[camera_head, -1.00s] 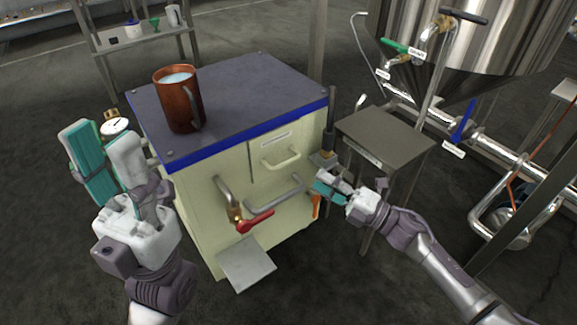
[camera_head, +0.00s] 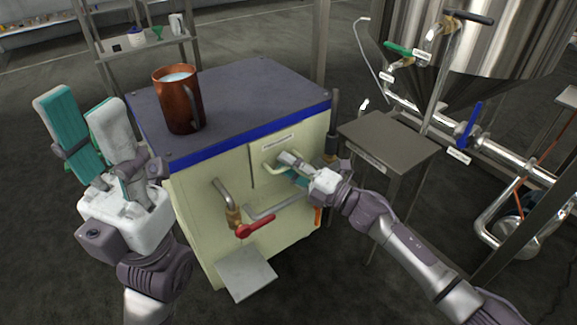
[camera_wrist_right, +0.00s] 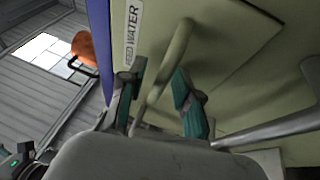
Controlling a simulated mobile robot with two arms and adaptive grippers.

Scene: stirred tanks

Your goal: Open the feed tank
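The feed tank (camera_head: 205,215) is a cream cabinet with a dark top and a blue band. Its front panel has a label reading "WATER" in the right wrist view (camera_wrist_right: 133,22) and a cream bar handle (camera_wrist_right: 160,75). My right gripper (camera_head: 287,167) is at this handle in the head view. In the right wrist view its two teal-padded fingers (camera_wrist_right: 160,85) stand apart, one on each side of the handle bar, with gaps showing. My left gripper (camera_head: 85,120) is raised at the left of the tank, fingers apart and empty.
A copper mug (camera_head: 180,105) with pale liquid stands on the tank top. A red-handled valve (camera_head: 255,226) and a pipe are on the front, above a grey plate (camera_head: 245,273). A small metal table (camera_head: 390,138) stands to the right, near a steel vessel (camera_head: 475,40).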

